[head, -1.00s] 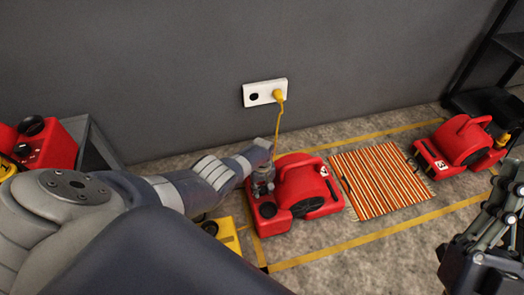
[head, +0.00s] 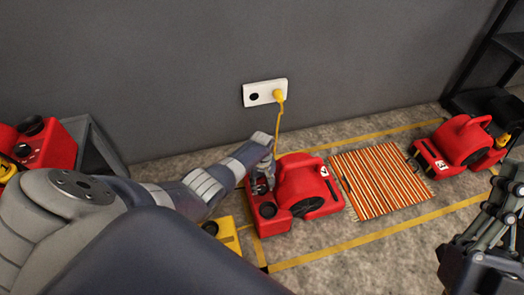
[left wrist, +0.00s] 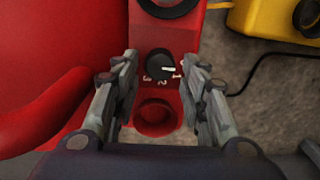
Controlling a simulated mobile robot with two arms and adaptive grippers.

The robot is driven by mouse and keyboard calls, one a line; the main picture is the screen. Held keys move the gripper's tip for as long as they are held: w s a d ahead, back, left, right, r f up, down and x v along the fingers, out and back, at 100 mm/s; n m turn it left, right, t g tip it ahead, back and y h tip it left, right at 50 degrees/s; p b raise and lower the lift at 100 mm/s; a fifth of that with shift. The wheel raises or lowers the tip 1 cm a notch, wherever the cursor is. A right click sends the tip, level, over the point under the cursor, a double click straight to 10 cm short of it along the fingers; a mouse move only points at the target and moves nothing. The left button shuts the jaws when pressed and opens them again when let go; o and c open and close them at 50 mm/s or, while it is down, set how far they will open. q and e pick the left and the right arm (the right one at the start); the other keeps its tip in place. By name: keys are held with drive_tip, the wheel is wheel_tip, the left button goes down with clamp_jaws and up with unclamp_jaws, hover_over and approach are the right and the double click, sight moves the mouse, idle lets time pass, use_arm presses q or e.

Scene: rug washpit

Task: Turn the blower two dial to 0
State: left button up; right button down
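The middle red blower (head: 308,180) stands on the floor beside the striped rug; its label seems to read 2. In the left wrist view its black dial (left wrist: 159,66) sits on the red panel, its white pointer aimed right, close to the printed 1. The 2 and 3 lie below and left of it; any 0 mark is hard to make out. My left gripper (left wrist: 160,72) is open, one finger on each side of the dial, with visible gaps. In the head view it is over the blower's left end. My right gripper (head: 500,215) is at the right edge, its fingers unclear.
A striped rug (head: 380,180) lies right of the blower, with another red blower (head: 462,145) beyond it. A yellow unit (head: 222,236) stands close at left. A yellow cord (head: 279,120) hangs from the wall outlet (head: 256,94). A dark shelf (head: 490,75) is at right.

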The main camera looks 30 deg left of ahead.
sight(262, 189)
use_arm(q)
wheel_tip(262, 189, up, 9)
idle(0.5)
idle(0.4)
